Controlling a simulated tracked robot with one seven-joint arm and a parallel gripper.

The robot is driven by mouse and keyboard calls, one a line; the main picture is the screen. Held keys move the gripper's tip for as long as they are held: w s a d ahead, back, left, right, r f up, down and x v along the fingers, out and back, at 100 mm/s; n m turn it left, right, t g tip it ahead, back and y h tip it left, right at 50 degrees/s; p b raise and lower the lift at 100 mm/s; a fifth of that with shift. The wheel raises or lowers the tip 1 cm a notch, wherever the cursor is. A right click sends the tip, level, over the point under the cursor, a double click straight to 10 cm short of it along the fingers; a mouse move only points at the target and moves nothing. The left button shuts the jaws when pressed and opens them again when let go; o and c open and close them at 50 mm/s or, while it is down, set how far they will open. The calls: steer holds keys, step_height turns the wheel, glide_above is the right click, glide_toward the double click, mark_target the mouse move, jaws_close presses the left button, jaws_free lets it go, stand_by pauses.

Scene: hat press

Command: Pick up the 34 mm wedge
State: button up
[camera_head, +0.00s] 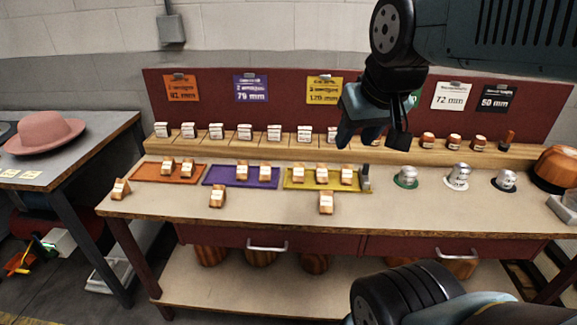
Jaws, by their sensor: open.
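Several small wooden wedges with white labels stand on the workbench (420,215). One wedge (120,189) stands at the bench's left end, another wedge (217,197) in front of the purple mat, and a third wedge (326,203) in front of the yellow mat. More wedges stand on the orange mat (145,171), the purple mat (215,177) and the yellow mat (310,186). Their labels are too small to read, so I cannot tell which is 34 mm. My gripper (372,138) is open and empty, above the back of the bench, apart from the wedges.
A row of white-labelled blocks (245,132) lines the back ledge. Silver weights (406,176) stand right of the yellow mat, near a small dark upright item (366,178). A wooden bowl shape (556,170) is at the right end. The bench's front strip is mostly clear. A pink hat (45,133) lies on the left table.

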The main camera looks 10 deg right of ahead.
steer(key=shift+w+d, duration=0.1)
steer(key=shift+w, duration=0.05)
steer(key=shift+o, duration=0.4)
steer(key=shift+o, duration=0.8)
steer(key=shift+w, duration=0.1)
steer(key=m+g+h, duration=0.1)
steer(key=m, duration=0.3)
glide_above(299, 168)
steer(key=s+a, duration=0.2)
steer(key=s, duration=0.3)
step_height(299, 168, down, 22)
steer(key=shift+d+x, duration=0.2)
steer(key=shift+x, duration=2.95)
steer(key=shift+d+x, duration=0.2)
steer(key=shift+x, duration=2.95)
steer(key=shift+w+r, duration=0.1)
steer(key=shift+w, duration=0.05)
steer(key=shift+c, duration=0.3)
steer(key=c, duration=0.7)
